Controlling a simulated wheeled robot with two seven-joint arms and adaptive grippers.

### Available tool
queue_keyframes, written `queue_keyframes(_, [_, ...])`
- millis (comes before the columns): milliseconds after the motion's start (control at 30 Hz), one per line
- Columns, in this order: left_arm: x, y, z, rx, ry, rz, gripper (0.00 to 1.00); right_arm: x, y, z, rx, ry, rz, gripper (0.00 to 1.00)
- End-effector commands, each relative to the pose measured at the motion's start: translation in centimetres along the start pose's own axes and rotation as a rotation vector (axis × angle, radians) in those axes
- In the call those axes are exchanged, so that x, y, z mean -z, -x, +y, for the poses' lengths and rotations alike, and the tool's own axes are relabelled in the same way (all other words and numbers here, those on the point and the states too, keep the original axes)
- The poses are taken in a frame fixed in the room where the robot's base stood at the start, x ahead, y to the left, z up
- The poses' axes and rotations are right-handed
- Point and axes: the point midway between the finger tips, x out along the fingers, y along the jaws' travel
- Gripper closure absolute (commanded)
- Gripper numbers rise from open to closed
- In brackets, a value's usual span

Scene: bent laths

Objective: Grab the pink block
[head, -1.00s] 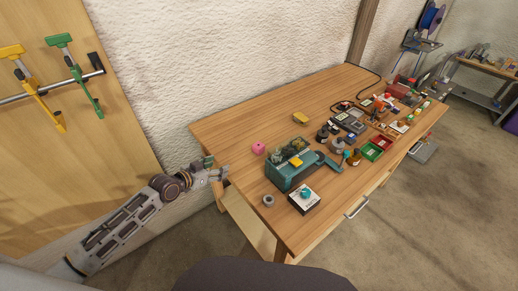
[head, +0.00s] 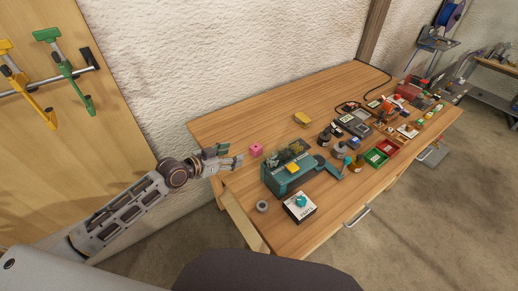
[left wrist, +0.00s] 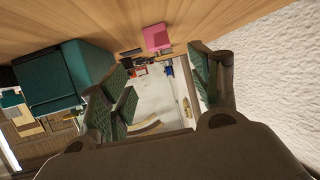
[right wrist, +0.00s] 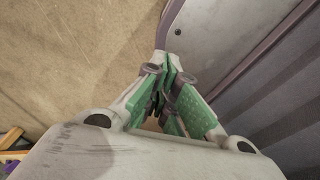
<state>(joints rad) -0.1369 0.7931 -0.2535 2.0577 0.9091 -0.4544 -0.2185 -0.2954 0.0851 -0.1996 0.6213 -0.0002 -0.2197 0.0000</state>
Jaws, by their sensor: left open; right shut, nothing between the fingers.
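The pink block (head: 256,150) sits on the wooden table, near its left end and close to the back edge by the wall. My left gripper (head: 238,161) is open and just left of the block, apart from it. In the left wrist view the pink block (left wrist: 157,38) shows ahead of the spread fingers (left wrist: 165,85), a little above the gap between them. Nothing is between these fingers. My right gripper (right wrist: 168,90) shows only in the right wrist view, shut and empty, away from the table.
A teal machine (head: 290,172) stands just right of the pink block and shows large in the left wrist view (left wrist: 65,75). A grey ring (head: 262,206) and a white-and-black box (head: 299,207) lie nearer the front edge. A yellow block (head: 302,119) lies farther back. The white wall is close behind.

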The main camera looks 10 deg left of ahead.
Motion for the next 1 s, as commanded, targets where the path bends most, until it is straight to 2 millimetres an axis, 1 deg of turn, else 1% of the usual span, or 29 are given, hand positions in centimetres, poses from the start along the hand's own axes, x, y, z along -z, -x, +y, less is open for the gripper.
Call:
queue_keyframes(300, [0.0, 0.0, 0.0, -0.001, 0.0, 0.0, 0.38, -0.3, 0.0, -1.2, 0.013, -0.005, -0.004, 1.0])
queue_keyframes(467, [0.0, -0.3, 0.0, 0.0, 0.001, 0.001, 0.38, -0.5, 0.1, -1.2, 0.013, -0.005, -0.006, 1.0])
queue_keyframes(667, [0.1, -1.6, -0.1, 0.001, 0.003, 0.001, 0.38, -0.6, 0.1, -0.7, 0.007, -0.002, -0.007, 1.0])
queue_keyframes(1000, [0.1, -4.6, 0.0, 0.0, 0.002, 0.002, 0.38, -0.5, 0.3, -0.2, 0.002, 0.0, -0.007, 1.0])
